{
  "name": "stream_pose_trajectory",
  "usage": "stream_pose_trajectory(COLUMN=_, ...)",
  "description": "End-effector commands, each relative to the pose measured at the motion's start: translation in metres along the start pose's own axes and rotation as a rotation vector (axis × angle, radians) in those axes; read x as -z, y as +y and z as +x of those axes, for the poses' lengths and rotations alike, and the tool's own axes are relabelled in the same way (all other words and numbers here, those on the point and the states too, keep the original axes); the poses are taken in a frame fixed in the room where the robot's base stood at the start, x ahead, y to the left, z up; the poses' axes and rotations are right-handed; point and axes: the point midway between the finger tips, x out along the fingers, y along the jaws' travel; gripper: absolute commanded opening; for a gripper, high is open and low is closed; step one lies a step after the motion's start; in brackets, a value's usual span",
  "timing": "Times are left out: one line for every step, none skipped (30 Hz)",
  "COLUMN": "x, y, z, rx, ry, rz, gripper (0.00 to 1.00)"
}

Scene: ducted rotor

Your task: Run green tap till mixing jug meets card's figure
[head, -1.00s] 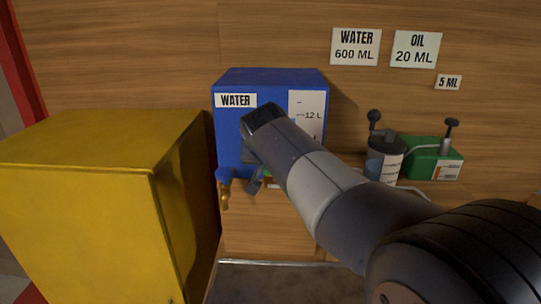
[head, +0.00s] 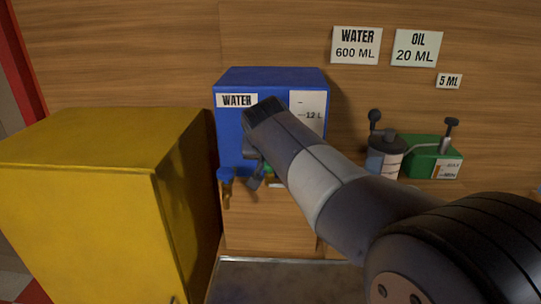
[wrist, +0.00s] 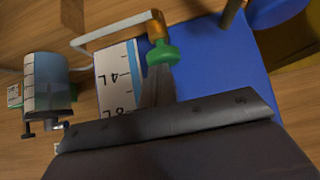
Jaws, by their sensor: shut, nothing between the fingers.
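The green tap (wrist: 161,54) has a green handle on a brass body, in the upper middle of the wrist view. In the head view only a bit of green (head: 268,171) shows beside my gripper. My gripper (wrist: 158,85) is shut with nothing held, its tips right by the green handle; I cannot tell if they touch. The mixing jug (wrist: 45,85) is a clear marked cylinder with bluish liquid; it also shows with a dark lid in the head view (head: 385,160). Its level is too small to read. The water card (head: 356,45) reads 600 ML.
A blue water tank (head: 270,80) with a scale strip stands behind my arm. A blue tap (head: 226,175) is left of my gripper. A white pipe (wrist: 110,32) runs from the green tap. A yellow cabinet (head: 90,200) fills the left. A green oil can (head: 432,158) stands right of the jug.

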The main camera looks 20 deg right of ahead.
Motion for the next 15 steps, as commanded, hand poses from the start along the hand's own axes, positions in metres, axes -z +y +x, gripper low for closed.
stream_pose_trajectory(x=0.012, y=0.002, z=-0.011, rx=0.001, ry=0.004, rz=0.002, gripper=0.0)
stream_pose_trajectory(x=0.016, y=0.002, z=-0.015, rx=0.002, ry=0.006, rz=0.003, gripper=0.0)
stream_pose_trajectory(x=0.022, y=0.003, z=-0.02, rx=0.003, ry=0.008, rz=0.003, gripper=0.0)
stream_pose_trajectory(x=0.026, y=0.004, z=-0.024, rx=0.003, ry=0.009, rz=0.003, gripper=0.0)
stream_pose_trajectory(x=0.023, y=0.003, z=-0.028, rx=0.006, ry=0.014, rz=0.002, gripper=0.0)
stream_pose_trajectory(x=0.02, y=0.003, z=-0.037, rx=0.008, ry=0.016, rz=0.002, gripper=0.0)
stream_pose_trajectory(x=0.02, y=0.003, z=-0.045, rx=0.008, ry=0.017, rz=0.002, gripper=0.0)
stream_pose_trajectory(x=0.02, y=0.002, z=-0.052, rx=0.009, ry=0.017, rz=0.001, gripper=0.0)
stream_pose_trajectory(x=0.021, y=0.002, z=-0.062, rx=0.009, ry=0.018, rz=0.002, gripper=0.0)
stream_pose_trajectory(x=0.02, y=0.003, z=-0.069, rx=0.008, ry=0.017, rz=0.002, gripper=0.0)
stream_pose_trajectory(x=0.02, y=0.003, z=-0.075, rx=0.008, ry=0.017, rz=0.002, gripper=0.0)
stream_pose_trajectory(x=0.021, y=0.002, z=-0.084, rx=0.009, ry=0.018, rz=0.001, gripper=0.0)
stream_pose_trajectory(x=0.02, y=0.003, z=-0.089, rx=0.008, ry=0.017, rz=0.001, gripper=0.0)
stream_pose_trajectory(x=0.02, y=0.003, z=-0.094, rx=0.008, ry=0.017, rz=0.001, gripper=0.0)
stream_pose_trajectory(x=0.02, y=0.003, z=-0.1, rx=0.007, ry=0.016, rz=0.001, gripper=0.0)
